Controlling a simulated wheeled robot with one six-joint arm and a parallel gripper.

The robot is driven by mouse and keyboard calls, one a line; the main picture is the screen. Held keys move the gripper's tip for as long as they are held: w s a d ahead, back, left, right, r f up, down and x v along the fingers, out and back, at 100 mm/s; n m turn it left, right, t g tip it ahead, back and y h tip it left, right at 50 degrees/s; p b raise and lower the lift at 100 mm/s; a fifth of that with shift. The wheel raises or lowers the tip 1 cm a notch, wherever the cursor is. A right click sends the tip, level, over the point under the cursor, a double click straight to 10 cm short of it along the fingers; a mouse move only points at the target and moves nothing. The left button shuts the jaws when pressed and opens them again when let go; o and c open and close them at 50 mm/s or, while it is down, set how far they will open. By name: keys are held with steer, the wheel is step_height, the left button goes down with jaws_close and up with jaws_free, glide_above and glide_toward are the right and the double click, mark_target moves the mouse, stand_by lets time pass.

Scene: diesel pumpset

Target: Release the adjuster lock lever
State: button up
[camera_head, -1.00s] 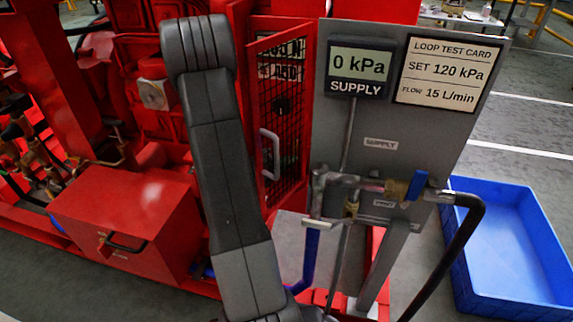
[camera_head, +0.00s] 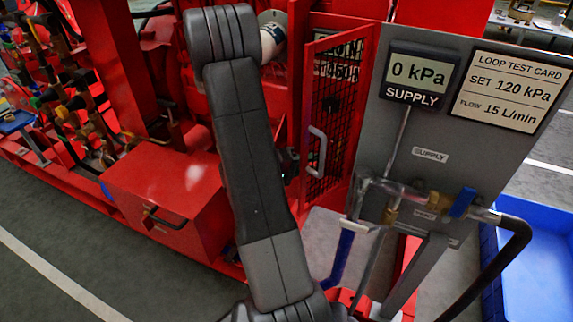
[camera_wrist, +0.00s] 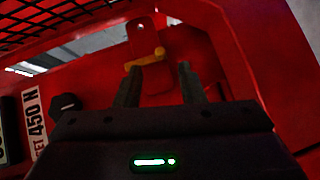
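A small orange-yellow lever (camera_wrist: 147,58), which looks like the adjuster lock lever, lies across a red bracket (camera_wrist: 141,32) inside a red housing in the wrist view. Its right end is bent upward. My gripper (camera_wrist: 160,76) is open, its two dark fingers apart with nothing visible between them. The fingertips appear just below the lever in the picture; the left one is close to it, but I cannot tell whether they touch. In the head view my arm hides the lever and most of my gripper.
A black knob (camera_wrist: 65,103) and a label reading 450 N (camera_wrist: 34,122) are left of my fingers. A mesh door (camera_head: 335,115) stands open right of my arm. The grey supply panel (camera_head: 425,150) reads 0 kPa. A red box (camera_head: 165,190) is at left.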

steer(key=p+v, duration=0.1)
steer(key=v, duration=0.6)
steer(key=shift+a, duration=0.2)
steer(key=shift+s+d, duration=0.1)
steer(key=b+x, duration=0.2)
steer(key=x, duration=1.1)
steer(key=shift+w+d+b, duration=0.2)
steer(key=shift+b, duration=0.15)
stand_by(0.4)
